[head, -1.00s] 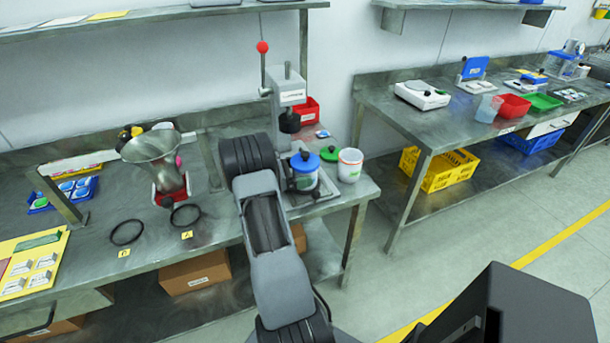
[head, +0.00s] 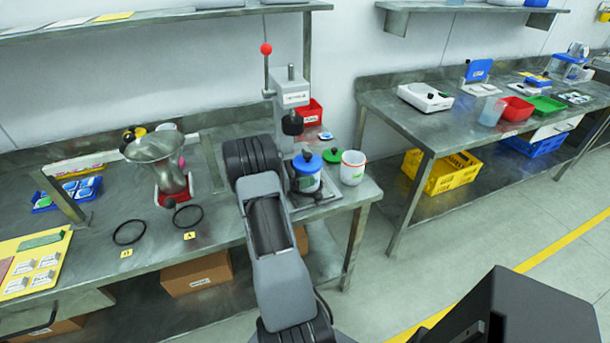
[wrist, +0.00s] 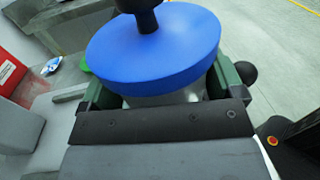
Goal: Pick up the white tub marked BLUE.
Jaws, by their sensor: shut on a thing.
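The tub with a blue lid (head: 307,172) stands upright on the metal base of the press at the right end of the near bench. It has a pale body, and I cannot read its marking. In the wrist view its blue lid (wrist: 155,45) fills the upper middle, with the dark press plunger above it. My gripper (wrist: 165,90) has a green jaw on either side of the tub, just under the lid, and is shut on it.
The press (head: 291,95) with its red-knobbed lever stands right behind the tub. A white open tub (head: 352,168) and a green lid (head: 332,155) are close on the right. A steel funnel (head: 155,147) stands to the left. A red bin (head: 309,112) is behind.

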